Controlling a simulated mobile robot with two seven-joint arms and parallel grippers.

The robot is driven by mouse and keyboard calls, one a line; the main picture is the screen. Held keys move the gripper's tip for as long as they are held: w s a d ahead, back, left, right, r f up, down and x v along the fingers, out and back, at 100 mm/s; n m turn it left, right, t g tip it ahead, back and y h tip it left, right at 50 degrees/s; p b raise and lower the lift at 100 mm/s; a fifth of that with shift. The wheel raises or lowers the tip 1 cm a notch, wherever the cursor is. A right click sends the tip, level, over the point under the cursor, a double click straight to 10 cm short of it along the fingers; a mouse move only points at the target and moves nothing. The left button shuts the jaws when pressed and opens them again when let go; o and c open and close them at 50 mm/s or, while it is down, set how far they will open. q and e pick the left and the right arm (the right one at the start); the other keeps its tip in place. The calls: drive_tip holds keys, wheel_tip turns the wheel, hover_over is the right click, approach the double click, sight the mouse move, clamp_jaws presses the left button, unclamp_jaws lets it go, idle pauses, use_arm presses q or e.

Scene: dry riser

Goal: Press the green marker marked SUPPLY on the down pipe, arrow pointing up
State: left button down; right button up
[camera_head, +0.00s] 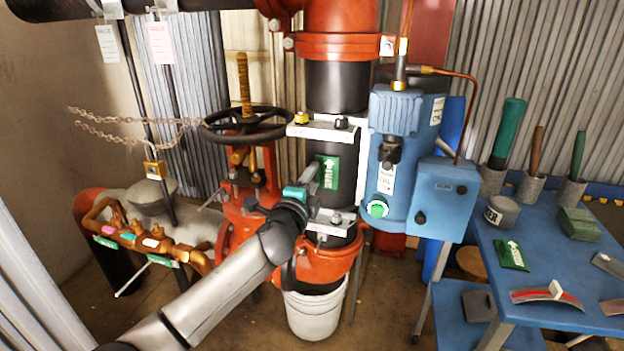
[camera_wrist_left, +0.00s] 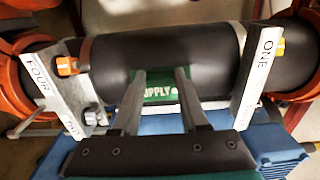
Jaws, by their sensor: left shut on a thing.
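The black down pipe (camera_head: 322,95) stands upright between red couplings. The green SUPPLY marker (camera_head: 328,172) is at its front, between two pale clamp brackets. My left gripper (camera_head: 309,178) reaches in from the left and is shut on this marker. In the left wrist view the marker (camera_wrist_left: 158,88) lies between the two fingers, against or very near the pipe (camera_wrist_left: 165,55); a gap cannot be judged. Its lettering runs along the pipe. The arrow is at the upper end and appears to point up. The fingers partly hide the marker. My right gripper is not in view.
A blue pump unit (camera_head: 400,150) stands close right of the pipe. A black handwheel (camera_head: 245,125) and red valve are left. A white bucket (camera_head: 316,312) is below. The blue table (camera_head: 480,250) at right holds another green arrow marker (camera_head: 510,256) and several tools.

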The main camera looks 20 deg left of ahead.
use_arm(q)
drive_tip(key=shift+w, duration=0.45)
idle(1.1)
drive_tip(key=shift+c, duration=1.7)
unclamp_jaws()
